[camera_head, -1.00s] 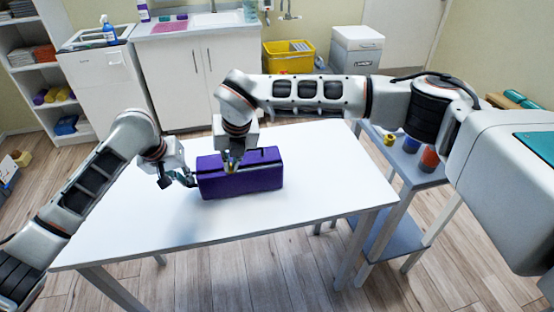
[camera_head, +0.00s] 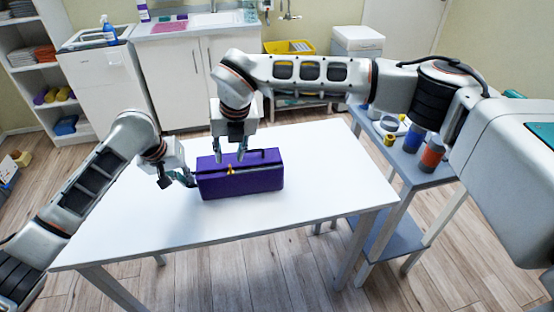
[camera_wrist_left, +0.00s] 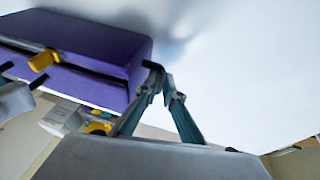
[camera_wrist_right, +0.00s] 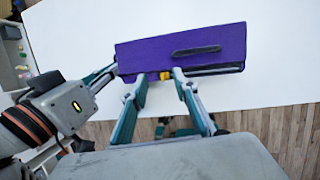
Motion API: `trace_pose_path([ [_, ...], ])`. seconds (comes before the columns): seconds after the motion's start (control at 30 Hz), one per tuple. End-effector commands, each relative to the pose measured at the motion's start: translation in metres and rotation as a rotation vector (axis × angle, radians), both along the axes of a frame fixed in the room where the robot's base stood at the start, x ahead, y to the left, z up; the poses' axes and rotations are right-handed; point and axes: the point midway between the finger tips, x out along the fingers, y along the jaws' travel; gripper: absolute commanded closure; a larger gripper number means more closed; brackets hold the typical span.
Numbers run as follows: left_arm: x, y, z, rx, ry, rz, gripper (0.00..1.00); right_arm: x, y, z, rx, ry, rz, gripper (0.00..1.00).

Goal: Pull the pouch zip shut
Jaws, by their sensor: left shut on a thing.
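The purple pouch (camera_head: 245,183) lies on the white table (camera_head: 310,205). Its yellow zip pull (camera_head: 230,169) sits on the top seam, left of the middle. A dark gap (camera_wrist_right: 218,69) runs along the seam to the right of the pull in the right wrist view. My left gripper (camera_wrist_left: 158,72) is shut at the pouch's left end, on what looks like a small dark end tab (camera_wrist_left: 152,65). My right gripper (camera_head: 230,158) is open and empty above the pouch. In the right wrist view its fingertips (camera_wrist_right: 155,82) spread around the pull (camera_wrist_right: 165,76), apparently without touching it.
A black handle (camera_wrist_right: 197,50) lies along the pouch's top. A grey side table (camera_head: 405,160) with a blue and an orange cup stands at the right, beneath my right arm. The white table is clear around the pouch.

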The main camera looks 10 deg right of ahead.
Motion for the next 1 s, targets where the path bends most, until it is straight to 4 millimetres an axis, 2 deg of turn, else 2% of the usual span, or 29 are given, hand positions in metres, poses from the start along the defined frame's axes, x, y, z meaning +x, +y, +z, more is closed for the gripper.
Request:
trace_pose_path([
  [0.5, 0.0, 0.001, 0.0, 0.001, -0.001, 0.0, 1.0, 0.0, 0.0, 0.038, 0.001, -0.002, 0.001, 0.71],
  [0.87, 0.0, 0.001, 0.0, 0.001, 0.0, 0.0, 1.0, 0.0, 0.0, 0.042, 0.0, 0.0, 0.001, 0.71],
  [0.9, 0.0, 0.001, 0.0, 0.001, 0.0, 0.0, 0.85, 0.0, 0.0, 0.042, 0.0, 0.0, 0.001, 0.71],
  [0.93, 0.0, 0.001, 0.0, 0.001, 0.0, 0.0, 0.77, 0.0, 0.0, 0.042, 0.0, 0.0, 0.001, 0.71],
  [1.0, 0.0, 0.0, 0.0, 0.001, 0.0, 0.0, 0.76, 0.0, 0.0, 0.042, 0.0, 0.0, 0.001, 0.71],
])
